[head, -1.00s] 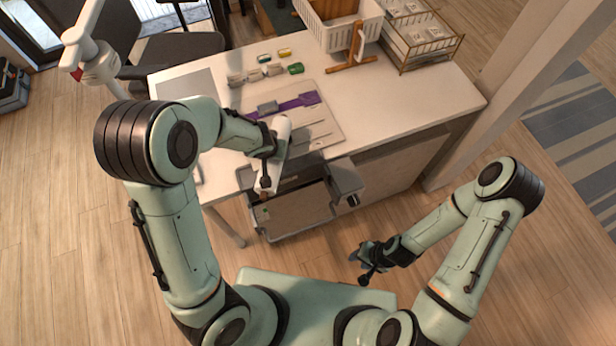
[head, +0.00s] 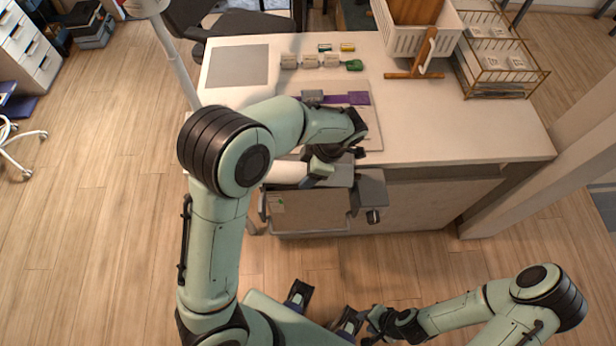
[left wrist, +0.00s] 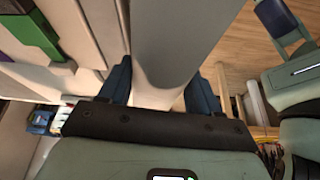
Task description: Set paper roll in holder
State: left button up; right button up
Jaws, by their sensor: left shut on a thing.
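The white paper roll (head: 286,172) lies level in the head view, just off the table's front edge and above a grey bin. My left gripper (head: 320,170) is at its right end. In the left wrist view the roll (left wrist: 168,50) runs between the two blue fingers of my left gripper (left wrist: 160,88). A grey bracket (head: 370,188) with a dark knob sits at the table front, right of the roll. I cannot tell for certain whether it is the holder. My right gripper (head: 368,322) is low at the bottom, far from the table; its fingers are unclear.
The white table (head: 460,140) holds a cutting board with a purple strip (head: 345,98), small blocks (head: 310,61), a white basket (head: 458,35), a wooden stand (head: 425,62) and a wire rack (head: 540,72). The grey bin (head: 308,212) is below the roll.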

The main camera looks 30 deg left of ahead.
pick_arm(q)
jog(key=shift+s+d+r+n, duration=0.15)
jog(key=shift+s+n, duration=0.15)
jog(key=shift+n, duration=0.4)
notch_tip(320, 180, down, 10)
jog(key=b, duration=0.7)
jog(key=shift+r, duration=0.15)
jog(key=shift+f+b, duration=0.3)
jog(key=shift+f, duration=0.3)
dwell(0.4)
jog(key=o, duration=1.4)
